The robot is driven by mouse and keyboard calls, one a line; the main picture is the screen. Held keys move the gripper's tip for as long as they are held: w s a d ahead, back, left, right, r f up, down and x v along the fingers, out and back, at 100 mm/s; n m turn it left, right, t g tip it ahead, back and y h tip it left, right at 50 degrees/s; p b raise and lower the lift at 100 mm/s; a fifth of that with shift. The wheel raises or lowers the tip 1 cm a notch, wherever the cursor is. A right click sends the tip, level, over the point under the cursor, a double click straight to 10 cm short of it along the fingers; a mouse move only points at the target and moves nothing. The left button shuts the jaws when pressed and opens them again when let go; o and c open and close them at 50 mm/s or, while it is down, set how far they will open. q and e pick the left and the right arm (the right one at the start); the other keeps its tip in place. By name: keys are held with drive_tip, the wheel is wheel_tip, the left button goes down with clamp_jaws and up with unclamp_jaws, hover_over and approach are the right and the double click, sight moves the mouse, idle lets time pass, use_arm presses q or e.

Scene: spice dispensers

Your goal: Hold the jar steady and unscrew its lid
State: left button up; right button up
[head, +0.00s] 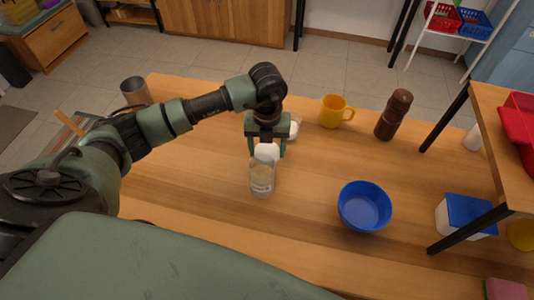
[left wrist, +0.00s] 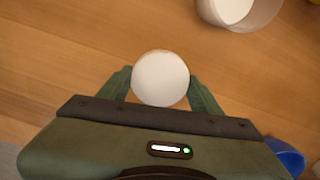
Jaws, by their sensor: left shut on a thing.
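The jar (head: 262,182) is a clear glass with pale contents in its lower part, standing upright on the table in the head view. Its white round lid (head: 266,152) is at the jar's top; I cannot tell whether it is seated or slightly raised. My left gripper (head: 267,153) comes down from above, shut on the lid with a finger on each side. In the left wrist view the lid (left wrist: 160,78) sits between the fingertips and hides the jar below it. My right gripper is not in view.
A blue bowl (head: 364,207) stands right of the jar. Behind are a yellow mug (head: 334,112), a brown grinder (head: 393,115) and a clear container (left wrist: 240,12) partly hidden by my gripper. A blue-lidded box (head: 466,215) is at right. Table left of the jar is clear.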

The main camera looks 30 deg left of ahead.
sight(267, 151)
use_arm(q)
wheel_tip(267, 151, down, 3)
drive_tip(key=shift+f, duration=0.15)
drive_tip(key=shift+f, duration=0.2)
drive_tip(key=o, duration=1.5)
drive_tip(key=shift+r, duration=0.1)
drive_tip(key=shift+o, duration=0.2)
